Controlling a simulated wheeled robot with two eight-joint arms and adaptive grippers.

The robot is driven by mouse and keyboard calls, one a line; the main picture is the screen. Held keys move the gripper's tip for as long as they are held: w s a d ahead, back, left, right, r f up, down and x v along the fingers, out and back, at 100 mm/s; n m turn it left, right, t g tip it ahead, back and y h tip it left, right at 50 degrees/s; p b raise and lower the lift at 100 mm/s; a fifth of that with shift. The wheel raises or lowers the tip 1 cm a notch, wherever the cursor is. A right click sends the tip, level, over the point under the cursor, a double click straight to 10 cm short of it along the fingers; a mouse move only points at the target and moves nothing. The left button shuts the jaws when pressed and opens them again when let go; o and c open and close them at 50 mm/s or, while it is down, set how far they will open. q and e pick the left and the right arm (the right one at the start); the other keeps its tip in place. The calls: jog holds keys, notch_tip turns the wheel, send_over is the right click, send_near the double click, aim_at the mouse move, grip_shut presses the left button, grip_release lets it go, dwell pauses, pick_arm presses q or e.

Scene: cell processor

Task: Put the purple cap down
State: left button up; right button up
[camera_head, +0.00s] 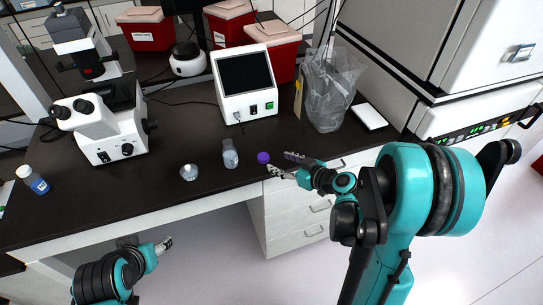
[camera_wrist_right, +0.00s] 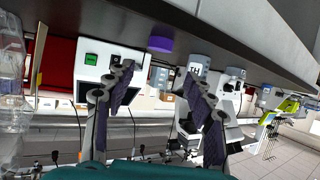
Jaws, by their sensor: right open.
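The purple cap (camera_head: 263,157) rests on the dark countertop near its front edge. It also shows in the right wrist view (camera_wrist_right: 160,44), just beyond the fingertips and between them. My right gripper (camera_head: 283,164) is just to the right of the cap in the head view. In the right wrist view its two fingers (camera_wrist_right: 160,76) are spread apart with nothing between them, apart from the cap. My left gripper (camera_head: 166,244) hangs low in front of the counter, away from the cap. Its finger opening is too small to tell.
A clear bottle (camera_head: 230,154) and a small clear container (camera_head: 189,172) stand left of the cap. A blue-labelled bottle (camera_head: 33,180) stands at far left. A microscope (camera_head: 105,125), a white device with a screen (camera_head: 244,84) and a plastic bag (camera_head: 328,88) stand behind.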

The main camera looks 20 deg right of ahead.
jog(key=s+a+r+m+g+h, duration=0.2)
jog(key=s, duration=0.7)
jog(key=s+a+r+m+g+h, duration=0.2)
jog(key=s+r+m+g+h, duration=0.1)
jog(key=s, duration=0.6)
jog(key=shift+s+a+r+h, duration=0.2)
jog(key=shift+s+a+h, duration=0.05)
jog(key=shift+s+h, duration=0.1)
dwell(0.8)
